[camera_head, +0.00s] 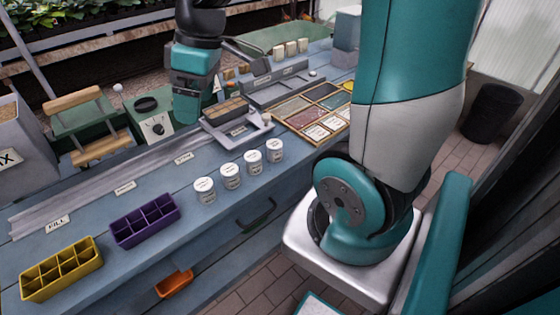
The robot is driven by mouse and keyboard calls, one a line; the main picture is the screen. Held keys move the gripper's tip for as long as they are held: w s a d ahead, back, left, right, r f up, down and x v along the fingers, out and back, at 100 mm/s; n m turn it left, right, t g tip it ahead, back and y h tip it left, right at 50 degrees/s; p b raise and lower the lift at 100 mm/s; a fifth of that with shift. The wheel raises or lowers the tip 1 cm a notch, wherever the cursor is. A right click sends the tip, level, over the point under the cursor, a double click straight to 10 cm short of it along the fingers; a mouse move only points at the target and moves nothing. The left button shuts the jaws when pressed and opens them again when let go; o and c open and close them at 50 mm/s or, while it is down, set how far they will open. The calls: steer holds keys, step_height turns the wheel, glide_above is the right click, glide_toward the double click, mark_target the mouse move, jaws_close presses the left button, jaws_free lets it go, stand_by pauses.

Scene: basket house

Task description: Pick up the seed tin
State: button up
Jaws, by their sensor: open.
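Several small white lidded tins with dark printed labels stand upright in a slanting row on the blue-grey bench, in the middle of the head view. They are the nearest tin (204,191), two middle tins (231,176) (252,163) and the far tin (274,151). Their labels are too small to read, so I cannot tell which is the seed tin. My gripper (197,108) is open, hanging behind and left of the row, near a grey tray. It is apart from the tins. Its fingers are partly hard to make out.
A purple divided tray (145,221) and a yellow one (61,269) stand at the bench's left. A grey holder (238,130) and a sectioned seed box (310,112) lie beyond the tins. A green scale (153,120) stands behind. An orange bin (174,284) is below.

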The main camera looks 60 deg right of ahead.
steer(key=w+d+f+h+b, duration=0.1)
steer(key=d+f+b, duration=0.1)
steer(key=d+f, duration=0.35)
steer(key=w+d+f+b, duration=0.2)
steer(key=d+f, duration=0.1)
steer(key=d, duration=0.6)
steer(key=b, duration=0.2)
glide_toward(275, 143)
steer(key=shift+h, duration=0.3)
steer(key=f, duration=0.3)
steer(key=a+f, duration=0.1)
steer(key=f, duration=0.1)
steer(key=shift+w+a+f, duration=0.1)
steer(key=shift+w+f, duration=0.2)
steer(key=shift+f, duration=0.05)
steer(key=f, duration=0.3)
steer(key=f+p, duration=0.1)
steer(key=f, duration=0.1)
steer(key=shift+w+a+f, duration=0.25)
steer(key=shift+w+f, duration=0.05)
steer(key=shift+w, duration=0.05)
steer(key=c, duration=1)
